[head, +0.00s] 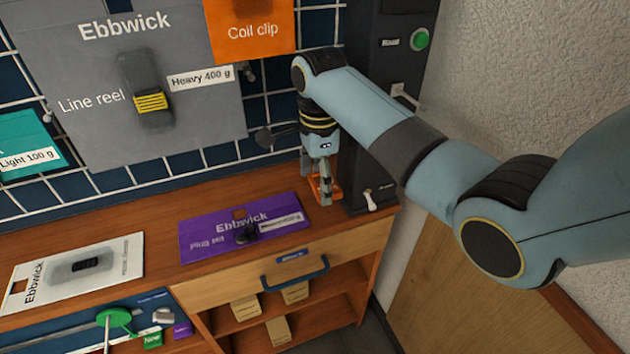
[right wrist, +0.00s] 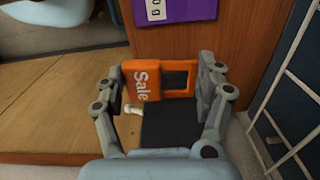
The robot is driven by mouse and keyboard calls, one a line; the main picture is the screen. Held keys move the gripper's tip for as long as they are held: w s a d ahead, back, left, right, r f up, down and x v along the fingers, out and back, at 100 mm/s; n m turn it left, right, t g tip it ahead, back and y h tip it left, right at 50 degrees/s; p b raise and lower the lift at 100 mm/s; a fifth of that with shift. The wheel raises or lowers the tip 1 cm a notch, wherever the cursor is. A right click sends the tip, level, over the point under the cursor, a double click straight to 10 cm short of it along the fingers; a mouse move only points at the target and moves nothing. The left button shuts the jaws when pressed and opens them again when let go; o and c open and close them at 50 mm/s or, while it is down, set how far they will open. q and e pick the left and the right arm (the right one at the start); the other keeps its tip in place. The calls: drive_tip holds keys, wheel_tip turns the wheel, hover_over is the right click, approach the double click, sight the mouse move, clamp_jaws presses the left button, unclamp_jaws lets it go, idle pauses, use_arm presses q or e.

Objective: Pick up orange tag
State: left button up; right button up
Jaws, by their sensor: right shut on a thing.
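The orange tag (right wrist: 140,82) shows in the right wrist view, with the word "Sale" in white and a rectangular cut-out at its right. My right gripper (right wrist: 165,85) is shut on it, one finger at each side edge. In the head view my right gripper (head: 322,192) points down at the right end of the wooden counter, and parts of the orange tag (head: 337,190) show around its fingers. I cannot tell whether the tag touches the counter. My left gripper is in no view.
A black cabinet (head: 362,182) with a white lever (head: 370,200) stands close to the right of the gripper. A purple Ebbwick card (head: 215,240) and a white Ebbwick card (head: 40,285) lie on the counter (head: 165,225). A wire grid with hanging cards rises behind.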

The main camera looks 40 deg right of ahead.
drive_tip(key=s+a+p, duration=0.1)
drive_tip(key=s+a, duration=0.3)
drive_tip(key=s, duration=1.3)
drive_tip(key=shift+s, duration=0.2)
drive_tip(key=shift+a+f, duration=0.1)
